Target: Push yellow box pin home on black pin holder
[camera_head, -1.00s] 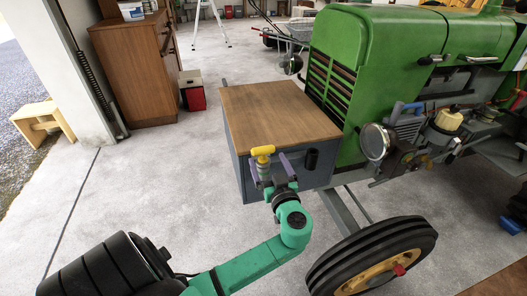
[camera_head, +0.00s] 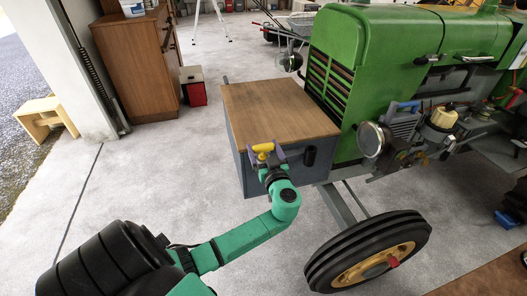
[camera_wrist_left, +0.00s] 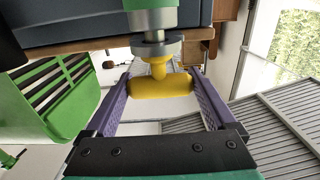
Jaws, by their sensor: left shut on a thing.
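The yellow box pin (camera_head: 264,148) has a T-shaped handle and sits at the front of the grey box with a wooden top. My left gripper (camera_head: 264,152) has its purple fingers on both ends of the handle. In the left wrist view the yellow pin (camera_wrist_left: 160,87) lies crosswise between the fingertips, its stem running into a grey round collar (camera_wrist_left: 156,47) below a green and metal cylinder. A black fitting (camera_head: 310,156) is on the box front, right of the gripper; I cannot tell whether it is the black pin holder. How deep the pin sits is hidden. My right gripper is out of view.
The wooden box top (camera_head: 275,108) is bare. The green tractor (camera_head: 375,40) stands right behind the box. A large black tyre (camera_head: 325,272) is at the lower right of my left arm.

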